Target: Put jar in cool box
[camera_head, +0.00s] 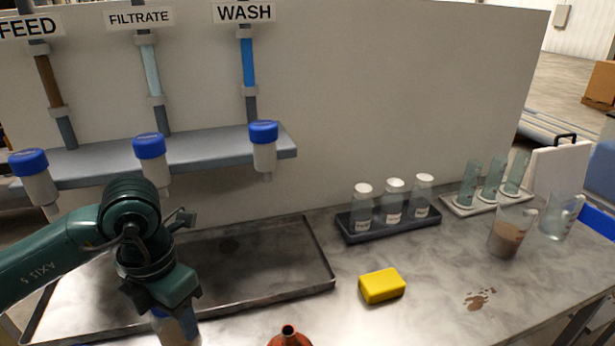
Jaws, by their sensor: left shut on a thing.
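My left gripper (168,303) reaches over the front of the dark metal tray. It is shut on a jar (178,328) with a pale label and a bit of blue at its top. The gripper hides much of the jar, and the bottom edge of the picture cuts it off. No cool box shows whole. At the right edge is a blue rim or block (597,216), and behind it a white panel with a black handle (560,168); I cannot tell whether these belong to the cool box. My right gripper is not in view.
The metal tray (318,262) lies under my left arm. Blue-capped bottles hang from the shelf (205,152). A yellow sponge (382,286), a rack of jars (378,231), a tube rack (462,208), beakers (508,232) and an orange-red item (289,338) stand on the bench.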

